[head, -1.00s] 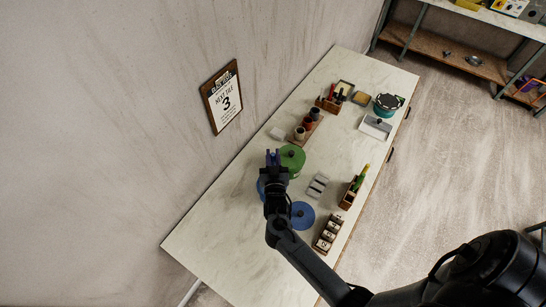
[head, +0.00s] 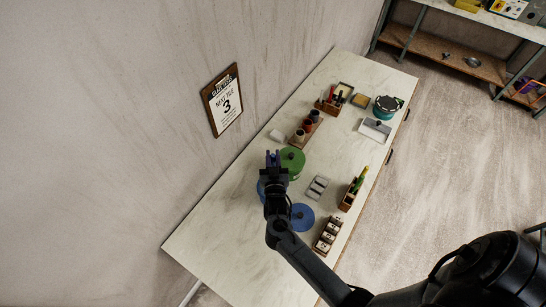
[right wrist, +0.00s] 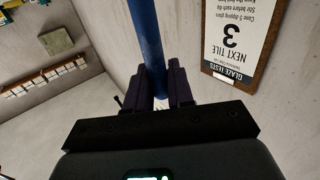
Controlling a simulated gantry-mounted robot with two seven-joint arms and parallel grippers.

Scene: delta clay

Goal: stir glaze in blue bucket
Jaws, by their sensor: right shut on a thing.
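The blue bucket (head: 261,187) shows only as a blue edge in the head view, since my right gripper and wrist cover most of it. My right gripper (head: 272,158) is over the bucket area. In the right wrist view its fingers (right wrist: 158,88) are shut on a blue rod-like handle (right wrist: 150,35), which runs up out of the picture. The rod's lower end and the glaze are hidden, so I cannot tell whether it is in the bucket. A round blue lid (head: 301,217) lies on the table beside my forearm. My left gripper is not in view.
A green lidded pot (head: 291,160) stands close by the gripper. A grey block tray (head: 317,187), wooden tool holder (head: 347,198) and tile rack (head: 327,236) are to the right. A clipboard sign (head: 223,100) hangs on the wall. The table's near left end is clear.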

